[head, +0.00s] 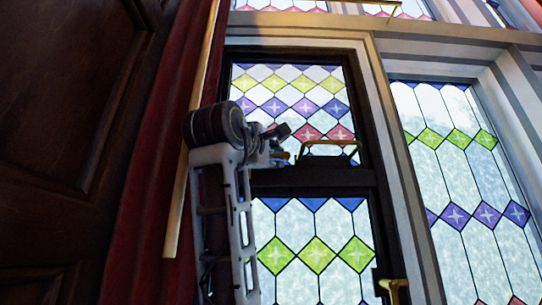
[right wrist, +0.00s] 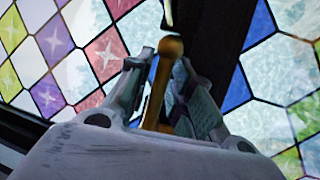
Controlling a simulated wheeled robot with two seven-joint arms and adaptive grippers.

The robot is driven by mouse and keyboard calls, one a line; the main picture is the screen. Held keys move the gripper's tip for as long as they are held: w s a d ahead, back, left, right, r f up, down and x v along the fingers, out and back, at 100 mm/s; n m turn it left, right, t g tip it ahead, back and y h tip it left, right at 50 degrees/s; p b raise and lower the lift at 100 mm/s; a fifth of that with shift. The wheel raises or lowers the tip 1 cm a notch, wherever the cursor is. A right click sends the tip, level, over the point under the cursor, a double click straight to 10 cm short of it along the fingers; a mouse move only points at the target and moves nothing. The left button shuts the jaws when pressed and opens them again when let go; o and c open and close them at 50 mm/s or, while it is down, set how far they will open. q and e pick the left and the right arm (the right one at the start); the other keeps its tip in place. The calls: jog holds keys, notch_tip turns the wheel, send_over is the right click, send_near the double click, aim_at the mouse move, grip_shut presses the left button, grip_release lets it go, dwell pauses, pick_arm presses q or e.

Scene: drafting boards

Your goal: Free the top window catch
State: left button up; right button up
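A brass bar handle (head: 330,145) sits on the dark rail between the upper and lower panes of the dark-framed window. My right gripper (head: 290,146) is at the left end of this handle in the head view. In the right wrist view, the brass handle (right wrist: 164,80) stands between the two fingers of my right gripper (right wrist: 166,58). The fingers are open, one on each side of it, with a narrow gap; contact is not clear. The window looks shut in its frame. My left gripper is not in view.
Another brass fitting (head: 391,284) is low on the window's right side. A red curtain (head: 150,200) and a dark wood panel (head: 70,130) are at the left. A fixed stained-glass window (head: 465,200) is at the right.

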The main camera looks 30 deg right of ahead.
jog(key=shift+c, duration=0.5)
grip_shut()
